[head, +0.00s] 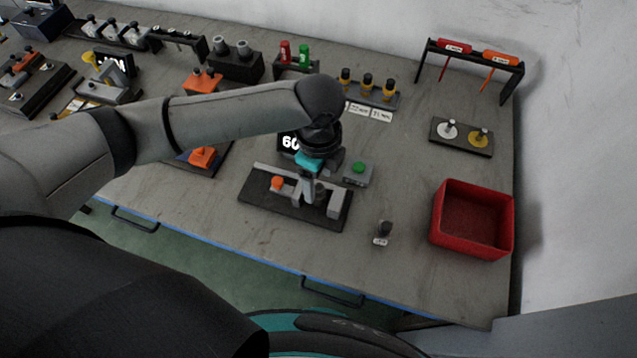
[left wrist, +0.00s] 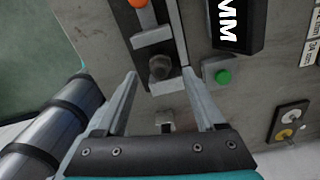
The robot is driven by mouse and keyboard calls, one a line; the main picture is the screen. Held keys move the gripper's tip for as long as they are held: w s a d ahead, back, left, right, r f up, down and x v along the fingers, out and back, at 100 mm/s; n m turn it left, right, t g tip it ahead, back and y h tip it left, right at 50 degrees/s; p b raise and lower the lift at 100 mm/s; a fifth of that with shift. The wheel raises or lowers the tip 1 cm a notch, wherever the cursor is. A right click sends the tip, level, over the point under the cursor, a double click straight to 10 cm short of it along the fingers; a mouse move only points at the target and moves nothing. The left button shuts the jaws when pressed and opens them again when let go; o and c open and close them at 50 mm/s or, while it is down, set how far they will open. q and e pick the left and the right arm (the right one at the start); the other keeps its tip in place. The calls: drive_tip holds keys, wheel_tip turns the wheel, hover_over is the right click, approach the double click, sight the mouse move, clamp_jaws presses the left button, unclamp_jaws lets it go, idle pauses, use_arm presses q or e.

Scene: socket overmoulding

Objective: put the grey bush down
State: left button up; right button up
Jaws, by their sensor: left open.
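A grey bush (left wrist: 160,67) stands upright on the measuring fixture, between the fingertips of my left gripper (left wrist: 160,74). In the head view the left gripper (head: 309,194) points down over the fixture (head: 255,199), which has a dark base plate, a light rail and an orange knob. Its jaws are open, with a gap on each side of the bush in the left wrist view. In the head view the bush is mostly hidden by the fingers. My right gripper is not in view.
A display (head: 290,142) and a green button box (head: 358,173) stand just behind the fixture. A small dark post with a label (head: 384,229) and a red bin (head: 472,248) are to the right. More grey bushes (head: 243,48) sit on a black block behind.

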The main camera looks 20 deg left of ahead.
sight(318, 188)
use_arm(q)
wheel_tip(318, 188, up, 8)
drive_tip(key=p, duration=0.1)
drive_tip(key=shift+r, duration=0.15)
